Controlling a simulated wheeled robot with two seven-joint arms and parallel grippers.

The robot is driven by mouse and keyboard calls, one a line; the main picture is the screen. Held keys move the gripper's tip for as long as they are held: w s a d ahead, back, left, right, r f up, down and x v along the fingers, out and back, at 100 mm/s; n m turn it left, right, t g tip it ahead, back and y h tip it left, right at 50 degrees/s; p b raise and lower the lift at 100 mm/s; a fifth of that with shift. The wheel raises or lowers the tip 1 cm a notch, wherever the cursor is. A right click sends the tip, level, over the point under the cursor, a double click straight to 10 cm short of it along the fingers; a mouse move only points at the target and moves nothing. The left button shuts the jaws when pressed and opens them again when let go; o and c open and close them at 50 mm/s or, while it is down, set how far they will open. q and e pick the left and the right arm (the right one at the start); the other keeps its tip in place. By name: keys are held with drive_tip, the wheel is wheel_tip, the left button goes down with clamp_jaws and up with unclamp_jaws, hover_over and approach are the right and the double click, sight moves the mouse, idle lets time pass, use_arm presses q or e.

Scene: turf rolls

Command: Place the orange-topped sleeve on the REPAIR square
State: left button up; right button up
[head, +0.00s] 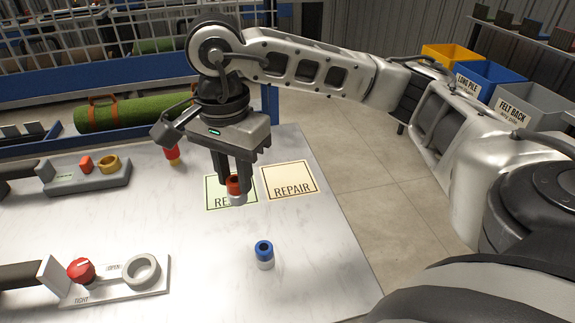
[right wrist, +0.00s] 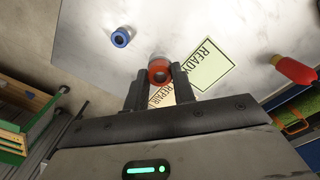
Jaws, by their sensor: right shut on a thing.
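My right gripper (head: 236,182) is shut on the orange-topped sleeve (head: 235,190), which has a pale lower part and stands upright between the fingers. The sleeve also shows between the fingertips in the right wrist view (right wrist: 159,72). In the head view it overlaps the green-tinted READY square (head: 216,194), hiding part of its lettering. I cannot tell whether it touches the table. The cream REPAIR square (head: 290,182) lies just right of it, bare. In the right wrist view my gripper (right wrist: 157,84) partly covers the REPAIR square (right wrist: 161,97). My left gripper is not in view.
A blue-topped sleeve (head: 264,255) stands on the white marble table (head: 210,265) nearer to me. A red and yellow piece (head: 172,154) stands behind left. Fixtures with a red knob (head: 81,270) and a grey ring (head: 141,271) occupy the left. The table's right edge is close to the REPAIR square.

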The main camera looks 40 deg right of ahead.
drive_tip(key=m, duration=0.2)
drive_tip(key=r+m, duration=0.1)
drive_tip(key=m, duration=0.1)
drive_tip(key=d+m, duration=0.1)
drive_tip(key=shift+r+m, duration=0.15)
drive_tip(key=shift+m, duration=0.25)
drive_tip(key=w+d+f+m, duration=0.1)
drive_tip(key=d+f+m, duration=0.1)
drive_tip(key=d+m, duration=0.2)
drive_tip(key=w+d+f+m, duration=0.2)
drive_tip(key=d+m, duration=0.2)
drive_tip(key=d, duration=0.2)
drive_tip(key=w+d+f+m+p, duration=0.1)
drive_tip(key=w+d+f+m, duration=0.1)
drive_tip(key=d+m, duration=0.3)
drive_tip(key=shift+w+f, duration=0.15)
drive_tip(key=shift+f, duration=0.3)
drive_tip(key=shift+d+f+p, duration=0.15)
drive_tip(key=shift+f+p, duration=0.15)
drive_tip(key=shift+f, duration=1.4)
drive_tip(key=shift+f, duration=0.1)
